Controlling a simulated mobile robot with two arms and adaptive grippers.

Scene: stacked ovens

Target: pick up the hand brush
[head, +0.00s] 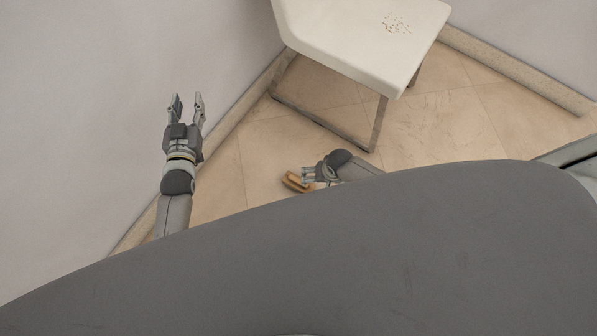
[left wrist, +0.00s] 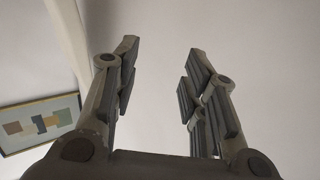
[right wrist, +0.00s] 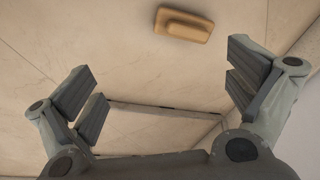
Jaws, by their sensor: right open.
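The hand brush (head: 293,183) is a small orange-brown block with a raised grip, lying on the tiled floor. In the right wrist view the hand brush (right wrist: 184,25) shows whole at the top, beyond the fingertips and between their lines, with nothing touching it there. My right gripper (head: 306,174) is beside or above the brush in the head view and partly covers it. In its own wrist view my right gripper (right wrist: 165,80) is spread open and empty. My left gripper (head: 187,98) is raised near the wall, open and empty; its wrist view (left wrist: 158,75) shows wide-apart fingers.
A white table (head: 350,35) with a metal frame stands at the back, with crumbs (head: 396,23) on its top. Walls with stone skirting (head: 515,70) bound the floor on both sides. Tiled floor (head: 440,120) is clear to the right. A framed picture (left wrist: 40,122) hangs on the wall.

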